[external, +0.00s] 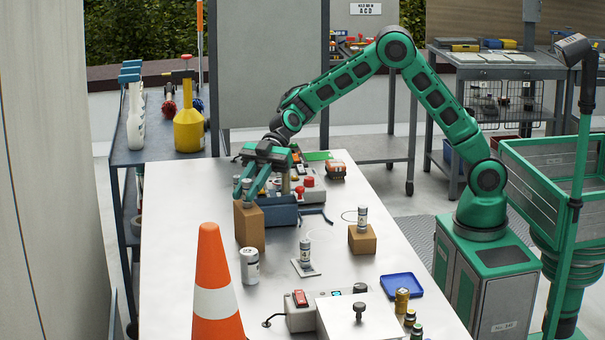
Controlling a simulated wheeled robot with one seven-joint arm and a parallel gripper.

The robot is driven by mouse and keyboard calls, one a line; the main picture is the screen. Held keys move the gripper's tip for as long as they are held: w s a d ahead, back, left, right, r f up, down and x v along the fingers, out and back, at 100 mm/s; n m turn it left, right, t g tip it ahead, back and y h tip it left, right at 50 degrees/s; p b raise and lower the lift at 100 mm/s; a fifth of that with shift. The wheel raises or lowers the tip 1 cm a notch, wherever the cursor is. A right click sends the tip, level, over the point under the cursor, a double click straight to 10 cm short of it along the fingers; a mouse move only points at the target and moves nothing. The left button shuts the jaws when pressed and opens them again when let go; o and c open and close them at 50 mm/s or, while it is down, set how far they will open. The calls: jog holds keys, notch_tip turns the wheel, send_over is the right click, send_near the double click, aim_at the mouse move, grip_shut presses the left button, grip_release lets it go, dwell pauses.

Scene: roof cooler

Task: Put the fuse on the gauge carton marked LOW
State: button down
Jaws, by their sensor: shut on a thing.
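My gripper (248,190) is at the far left part of the table, fingers pointing down over a tall brown carton (250,228). It is shut on a small pale cylinder, apparently a fuse, largely hidden by the fingers. The fuse is at the carton's top; I cannot tell whether it touches. A shorter brown carton (362,241) stands to the right with a grey and white cylinder (362,216) upright on it. A similar cylinder (305,250) stands on a small flat plate (305,268). No LOW marking is readable on either carton.
A white can (249,266) stands in front of the tall carton. An orange cone (214,290) is at the front left. A blue bin (280,211) and a red-button box (309,188) sit behind. A blue tray (401,286) lies right, near several small jars.

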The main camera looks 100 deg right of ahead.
jog(key=c, duration=1.6)
grip_release()
jog(key=shift+r, duration=0.1)
jog(key=v, duration=1.2)
jog(key=shift+d, duration=0.1)
